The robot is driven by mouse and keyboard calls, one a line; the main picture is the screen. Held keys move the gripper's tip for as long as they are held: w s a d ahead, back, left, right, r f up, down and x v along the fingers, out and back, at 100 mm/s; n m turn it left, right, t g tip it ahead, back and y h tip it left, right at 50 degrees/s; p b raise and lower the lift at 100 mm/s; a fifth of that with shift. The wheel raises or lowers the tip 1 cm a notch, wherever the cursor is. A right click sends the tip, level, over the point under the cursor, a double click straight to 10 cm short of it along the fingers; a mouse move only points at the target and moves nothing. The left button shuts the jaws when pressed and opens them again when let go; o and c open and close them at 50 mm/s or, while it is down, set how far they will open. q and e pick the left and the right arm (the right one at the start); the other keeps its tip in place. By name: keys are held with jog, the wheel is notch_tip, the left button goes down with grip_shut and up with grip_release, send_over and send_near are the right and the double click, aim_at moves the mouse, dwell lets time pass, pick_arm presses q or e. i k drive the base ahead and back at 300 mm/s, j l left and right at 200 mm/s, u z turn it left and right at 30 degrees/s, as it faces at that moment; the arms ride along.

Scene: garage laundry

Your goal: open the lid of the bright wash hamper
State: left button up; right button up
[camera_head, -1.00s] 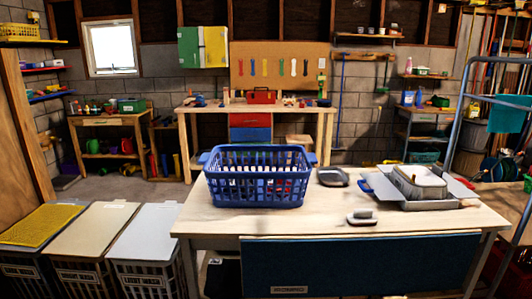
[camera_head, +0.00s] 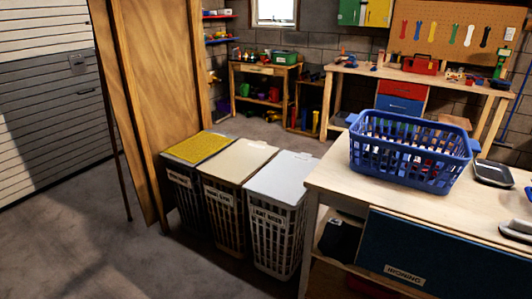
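Three slatted hampers stand side by side on the floor left of the wooden table. One has a yellow textured lid (camera_head: 198,148), the middle one a cream lid (camera_head: 239,159), and the one nearest the table a pale grey-white lid (camera_head: 282,175). All three lids lie flat and shut. Each hamper has a small label on its front, too blurred to read surely, so I cannot tell which is the bright wash hamper. Neither of my grippers is in view.
A blue basket (camera_head: 402,172) sits on the wooden table (camera_head: 338,168), whose near left corner is beside the grey-lidded hamper. A wooden panel (camera_head: 150,90) stands behind the hampers at left. The concrete floor (camera_head: 110,250) in front and to the left is clear.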

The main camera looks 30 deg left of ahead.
aim_at(235, 164)
jog(key=i+j+u, duration=0.15)
jog(key=j+u, duration=0.25)
jog(key=i+j+u, duration=0.15)
jog(key=u, duration=0.3)
